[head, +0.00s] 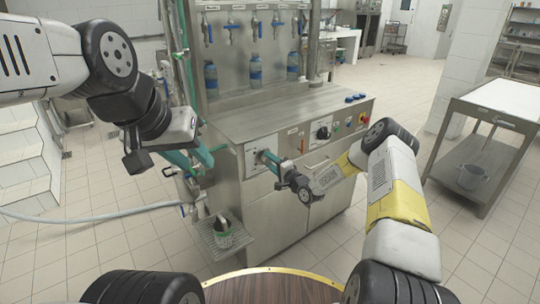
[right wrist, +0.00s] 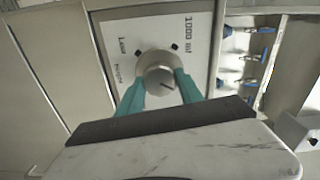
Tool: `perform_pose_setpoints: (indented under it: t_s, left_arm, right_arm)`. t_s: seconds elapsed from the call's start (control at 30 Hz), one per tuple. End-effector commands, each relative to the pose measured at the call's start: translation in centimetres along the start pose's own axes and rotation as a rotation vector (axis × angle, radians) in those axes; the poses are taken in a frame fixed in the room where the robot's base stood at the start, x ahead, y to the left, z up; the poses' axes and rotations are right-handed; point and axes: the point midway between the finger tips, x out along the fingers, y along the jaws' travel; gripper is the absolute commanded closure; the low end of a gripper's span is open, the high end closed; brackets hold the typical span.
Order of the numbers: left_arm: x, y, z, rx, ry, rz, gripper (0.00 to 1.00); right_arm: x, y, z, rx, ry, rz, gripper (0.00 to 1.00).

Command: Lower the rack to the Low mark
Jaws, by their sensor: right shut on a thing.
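A round metal knob (right wrist: 158,74) sits on a pale plate (right wrist: 190,20) with printed marks. One reads Low, one reads 1000 ml, and a third is too small to read surely. A short dark line on the knob's face points toward the lower right in the right wrist view. My right gripper (right wrist: 160,92) is shut on the knob, with one teal finger on each side. In the head view the right gripper (head: 270,158) reaches the left end of the machine's front panel. My left gripper (head: 192,160) hangs empty left of the machine, teal fingers apart. I cannot tell which part is the rack.
The steel filling machine (head: 285,110) carries several blue-handled taps (head: 254,28) above several blue bottles (head: 255,72). A small side shelf (head: 222,250) holds a container. A hose (head: 100,215) runs left. A side table (head: 500,100) stands right, with clear tiled floor between.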

Motion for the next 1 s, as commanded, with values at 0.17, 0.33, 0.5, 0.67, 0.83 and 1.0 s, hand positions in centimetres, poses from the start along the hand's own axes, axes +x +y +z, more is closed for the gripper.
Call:
perform_pose_setpoints:
  t_s: [0.17, 0.33, 0.5, 0.67, 0.83, 1.0]
  left_arm:
    - [0.00, 0.00, 0.00, 0.000, 0.000, 0.000, 0.65]
    - [0.00, 0.00, 0.00, 0.000, 0.000, 0.000, 0.65]
    - [0.00, 0.00, 0.00, 0.000, 0.000, 0.000, 0.65]
    - [0.00, 0.00, 0.00, 0.000, 0.000, 0.000, 0.65]
    - [0.00, 0.00, 0.00, 0.000, 0.000, 0.000, 0.65]
    - [0.00, 0.00, 0.00, 0.000, 0.000, 0.000, 0.65]
  right_arm:
    - [-0.04, 0.05, 0.09, -0.166, -0.002, 0.001, 0.97]
    - [-0.06, 0.09, 0.11, -0.327, -0.002, 0.003, 0.97]
    - [-0.05, 0.03, 0.15, -0.488, -0.002, 0.002, 0.97]
    - [-0.06, 0.03, 0.17, -0.641, -0.004, 0.003, 0.97]
    - [-0.07, 0.01, 0.16, -0.802, -0.003, 0.003, 0.97]
    - [-0.07, 0.03, 0.23, -0.963, -0.005, 0.003, 0.97]
